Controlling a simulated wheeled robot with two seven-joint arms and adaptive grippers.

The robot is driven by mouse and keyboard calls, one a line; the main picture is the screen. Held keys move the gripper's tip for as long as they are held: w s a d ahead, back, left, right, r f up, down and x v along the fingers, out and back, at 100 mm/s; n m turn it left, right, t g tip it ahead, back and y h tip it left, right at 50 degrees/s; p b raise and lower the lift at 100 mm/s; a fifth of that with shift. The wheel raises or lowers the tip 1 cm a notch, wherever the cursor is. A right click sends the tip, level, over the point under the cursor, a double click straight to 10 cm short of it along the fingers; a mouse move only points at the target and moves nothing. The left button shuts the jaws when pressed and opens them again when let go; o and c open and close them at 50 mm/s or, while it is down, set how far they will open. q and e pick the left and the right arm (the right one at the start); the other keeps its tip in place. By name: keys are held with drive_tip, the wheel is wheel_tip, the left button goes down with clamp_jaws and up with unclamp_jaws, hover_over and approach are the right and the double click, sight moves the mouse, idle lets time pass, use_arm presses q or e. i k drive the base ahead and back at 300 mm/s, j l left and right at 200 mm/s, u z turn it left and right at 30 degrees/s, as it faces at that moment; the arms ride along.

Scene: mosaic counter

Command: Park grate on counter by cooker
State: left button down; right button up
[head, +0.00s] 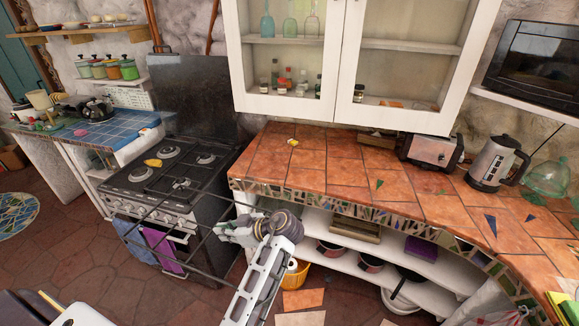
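The grate (207,262) is a frame of thin dark bars, tilted in the air in front of the cooker (190,215). Its bars overlap the cooker's front in the picture, so its far edge is hard to separate from the hob. The counter by the cooker (330,160) has an orange tiled top with a mosaic edge, to the right of the cooker and beyond the gripper.
The counter's left part is mostly clear, with a small yellow-white item (292,142). A toaster (431,151), a kettle (496,163) and a glass vessel (548,180) stand further right. A white wall cabinet (345,112) hangs above. Shelves with pots lie below.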

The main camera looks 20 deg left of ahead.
sight(285, 161)
drive_tip(key=i, duration=2)
